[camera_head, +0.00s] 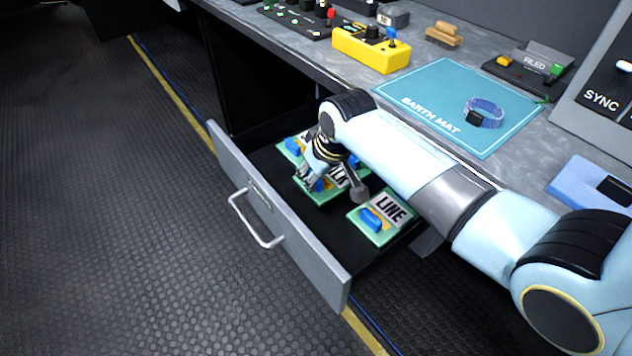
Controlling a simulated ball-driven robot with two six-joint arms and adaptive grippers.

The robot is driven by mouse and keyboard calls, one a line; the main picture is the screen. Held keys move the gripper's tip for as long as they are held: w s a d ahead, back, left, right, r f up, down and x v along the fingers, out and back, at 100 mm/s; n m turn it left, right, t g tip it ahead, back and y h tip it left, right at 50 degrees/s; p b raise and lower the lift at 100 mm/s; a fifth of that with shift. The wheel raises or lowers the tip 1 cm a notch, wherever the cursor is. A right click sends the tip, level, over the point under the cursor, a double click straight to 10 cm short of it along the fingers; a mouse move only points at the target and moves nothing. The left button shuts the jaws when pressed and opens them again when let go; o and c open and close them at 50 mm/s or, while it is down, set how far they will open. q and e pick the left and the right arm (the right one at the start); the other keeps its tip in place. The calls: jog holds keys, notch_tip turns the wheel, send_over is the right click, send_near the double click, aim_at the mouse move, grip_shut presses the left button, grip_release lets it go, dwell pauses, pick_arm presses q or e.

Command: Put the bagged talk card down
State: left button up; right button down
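The talk card (337,180) is a green card with a white label, of which "LK" shows, and a blue grip. It lies in the open drawer, partly hidden under my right gripper. I cannot make out a bag around it. My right gripper (333,187) points down into the drawer over this card, its fingers spread apart, one on each side of the blue grip. Whether they touch the card is unclear. The line card (394,208) lies nearer the drawer's right end. Another green card (291,146) lies at the far left end, partly hidden. My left gripper is out of view.
The drawer's grey front (285,225) with its handle (257,225) stands out over the dark floor. On the bench above are a blue earth mat (440,84) with a wrist strap (486,112), a yellow box (371,50) and a "FILED" holder (532,66).

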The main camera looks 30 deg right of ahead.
jog(key=shift+f, duration=1.15)
jog(key=shift+f, duration=0.1)
jog(key=c, duration=1.3)
grip_release()
jog(key=shift+o, duration=0.2)
jog(key=p+v, duration=0.2)
jog(key=v, duration=1)
